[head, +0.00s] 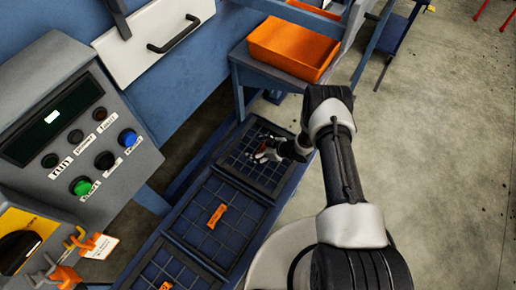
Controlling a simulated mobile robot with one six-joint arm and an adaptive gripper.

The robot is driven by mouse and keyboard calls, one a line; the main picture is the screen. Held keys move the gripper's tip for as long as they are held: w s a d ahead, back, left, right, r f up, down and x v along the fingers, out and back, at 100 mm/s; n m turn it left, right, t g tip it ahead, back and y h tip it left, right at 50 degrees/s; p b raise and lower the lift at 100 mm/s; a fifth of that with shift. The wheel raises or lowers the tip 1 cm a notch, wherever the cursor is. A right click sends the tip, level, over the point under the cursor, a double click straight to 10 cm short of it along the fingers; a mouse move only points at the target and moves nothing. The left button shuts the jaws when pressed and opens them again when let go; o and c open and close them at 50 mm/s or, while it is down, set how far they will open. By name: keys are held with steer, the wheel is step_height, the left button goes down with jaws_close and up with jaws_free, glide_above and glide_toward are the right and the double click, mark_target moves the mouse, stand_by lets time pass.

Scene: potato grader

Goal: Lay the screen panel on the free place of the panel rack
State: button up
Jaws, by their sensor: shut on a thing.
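My gripper (264,154) is shut on a dark screen panel (243,168) with a square grid, near the middle of that panel. This panel lies flat at the far end of the blue panel rack (288,192), in line with the other panels. I cannot tell whether it rests on the rack or hangs slightly above it. The gripper hides part of its middle, and the fingertips are small in view. A second panel (196,213) with an orange tag lies in the middle place. A third panel (184,269) with an orange tag lies nearest, partly cut off.
A grey control console (125,170) with buttons stands at the left. An orange bin (290,48) sits on a blue stand beyond the rack. A white hatch with a black handle (174,34) is on the blue machine. Concrete floor at the right is open.

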steer(key=shift+w+f+b, duration=0.1)
steer(key=shift+f+b, duration=0.3)
steer(key=shift+b, duration=0.2)
steer(key=o, duration=1.8)
steer(key=shift+c, duration=0.2)
steer(key=o, duration=0.4)
steer(key=shift+f, duration=0.1)
steer(key=shift+s+f, duration=0.1)
steer(key=shift+s, duration=0.15)
steer(key=shift+d+r, duration=0.3)
steer(key=shift+r, duration=0.05)
steer(key=v, duration=1)
steer(key=shift+s+d+r, duration=0.1)
steer(key=shift+d+r, duration=0.05)
steer(key=shift+r, duration=0.05)
steer(key=shift+s+d+r, duration=0.15)
steer(key=shift+d+r, duration=0.1)
